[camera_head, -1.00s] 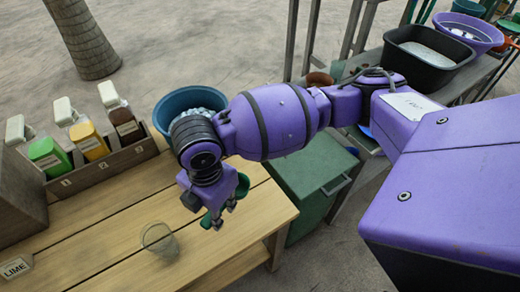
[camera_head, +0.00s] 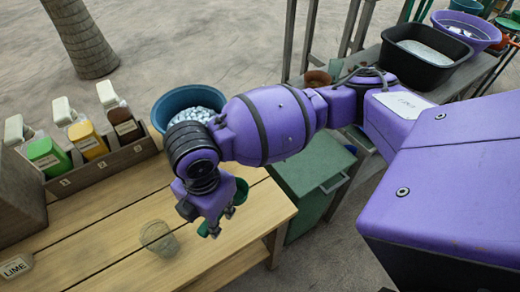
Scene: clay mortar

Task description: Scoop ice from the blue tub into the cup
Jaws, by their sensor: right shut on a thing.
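The blue tub (camera_head: 172,105) stands at the back of the wooden table and holds many pale ice pieces (camera_head: 193,115). My purple right arm partly covers its front. The clear cup (camera_head: 158,239) stands on the table at the front, left of my right gripper. My right gripper (camera_head: 209,226) points down above the table, to the right of the cup and apart from it. It is shut on a green scoop (camera_head: 240,191), which shows only in part behind the fingers. Whether the scoop holds ice is hidden. My left gripper is not in view.
A wooden rack (camera_head: 100,163) with green, yellow and brown bottles stands at the back left. A LIME label (camera_head: 15,267) is at the lower left. A green bin (camera_head: 312,175) stands right of the table. A black tub (camera_head: 425,58) sits on a back shelf.

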